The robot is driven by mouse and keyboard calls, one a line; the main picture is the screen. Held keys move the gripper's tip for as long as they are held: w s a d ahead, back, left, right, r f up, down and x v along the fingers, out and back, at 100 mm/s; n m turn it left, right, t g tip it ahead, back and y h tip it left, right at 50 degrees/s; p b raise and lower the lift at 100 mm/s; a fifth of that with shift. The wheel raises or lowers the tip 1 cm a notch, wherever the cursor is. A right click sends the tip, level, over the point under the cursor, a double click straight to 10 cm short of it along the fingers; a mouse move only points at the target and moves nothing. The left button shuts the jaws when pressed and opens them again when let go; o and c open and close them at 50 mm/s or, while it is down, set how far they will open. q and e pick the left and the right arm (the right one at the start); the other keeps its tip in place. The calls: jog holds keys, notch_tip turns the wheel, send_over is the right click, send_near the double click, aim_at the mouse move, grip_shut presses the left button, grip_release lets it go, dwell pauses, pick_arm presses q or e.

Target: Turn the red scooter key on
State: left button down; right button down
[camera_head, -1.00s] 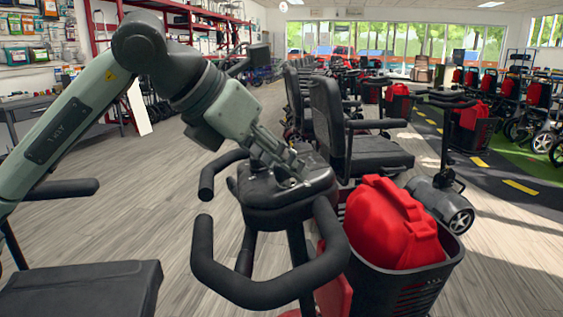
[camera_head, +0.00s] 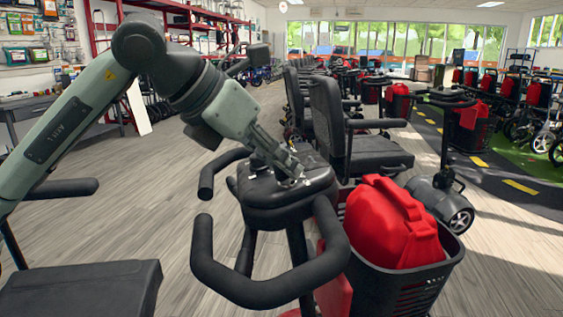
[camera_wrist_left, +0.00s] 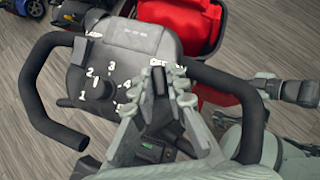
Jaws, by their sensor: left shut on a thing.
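The red scooter's dark console (camera_head: 285,200) stands in the middle of the head view, between black loop handlebars (camera_head: 265,290). In the left wrist view the console (camera_wrist_left: 140,45) shows white numbers around a dial (camera_wrist_left: 103,88). My left gripper (camera_head: 297,178) comes down from the upper left, with its fingertips at the console's top near its far edge. In the left wrist view the gripper (camera_wrist_left: 160,78) is closed at the console, beside the dial. The key is hidden by the fingers, so its angle cannot be told.
A black basket (camera_head: 405,292) with a red bag (camera_head: 390,225) sits just right of the handlebars. A black seat (camera_head: 85,290) is at the lower left. Rows of scooters stand behind and at right. Grey floor (camera_head: 110,215) is open at left.

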pick_arm(q)
jog(key=shift+m+h, duration=0.3)
jog(key=shift+m, duration=0.3)
jog(key=shift+w+m+g+h, duration=0.1)
jog(key=shift+m+g+h, duration=0.2)
jog(key=shift+m+g, duration=0.7)
jog(key=shift+m, duration=0.3)
jog(key=shift+m+g, duration=0.3)
jog(key=shift+m, duration=0.2)
jog(key=m+g+p, duration=0.1)
jog(key=m+g, duration=0.1)
jog(key=m, duration=0.1)
jog(key=m+g+p, duration=0.1)
jog(key=m+g, duration=0.1)
jog(key=m, duration=0.1)
jog(key=shift+w+r+m, duration=0.1)
jog(key=shift+m, duration=0.3)
jog(key=shift+m+g, duration=0.3)
jog(key=shift+m, duration=0.1)
pick_arm(e)
jog(key=s+d+f+m+g+h, duration=0.1)
jog(key=s+d+f+g+h, duration=0.1)
jog(key=s+d+g, duration=0.3)
jog(key=shift+s+d+f, duration=0.65)
jog(key=shift+s+d, duration=0.15)
jog(key=shift+s, duration=0.95)
